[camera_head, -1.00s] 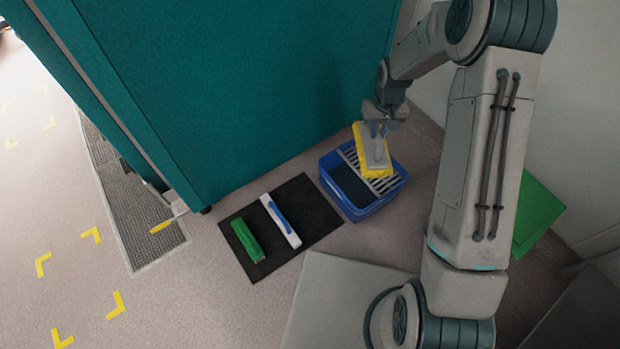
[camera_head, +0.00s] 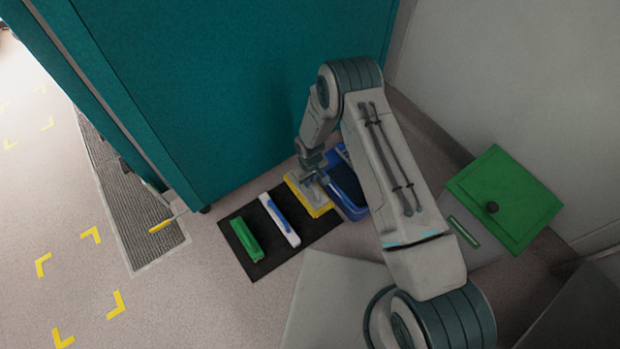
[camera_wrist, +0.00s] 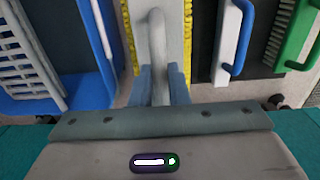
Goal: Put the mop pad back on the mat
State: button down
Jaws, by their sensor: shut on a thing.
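The mop pad (camera_head: 320,210) is a flat grey holder with a yellow fringe. It is over or on the right end of the dark mat (camera_head: 262,268); I cannot tell whether it touches. My gripper (camera_head: 313,181) is shut on its handle. In the wrist view the grey handle (camera_wrist: 157,30) stands between my two blue-grey fingers (camera_wrist: 163,85), with yellow fringe on both sides. The arm hides part of the pad in the head view.
A white and blue brush (camera_head: 281,221) and a green brush (camera_head: 246,240) lie on the mat, left of the pad. The blue bucket (camera_head: 349,205) stands close on the right. A teal cabinet (camera_head: 230,90) rises behind. A green lid (camera_head: 510,200) is at far right.

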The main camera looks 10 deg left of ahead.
aim_at(310, 189)
notch_tip(310, 189, down, 7)
jog(key=b, duration=0.3)
jog(key=shift+r+b, duration=0.15)
jog(key=shift+b, duration=0.25)
notch_tip(310, 189, down, 3)
jog(key=b, duration=0.3)
jog(key=c, duration=1.3)
grip_release()
notch_tip(310, 189, up, 14)
jog(key=p, duration=0.5)
jog(key=shift+p, duration=0.3)
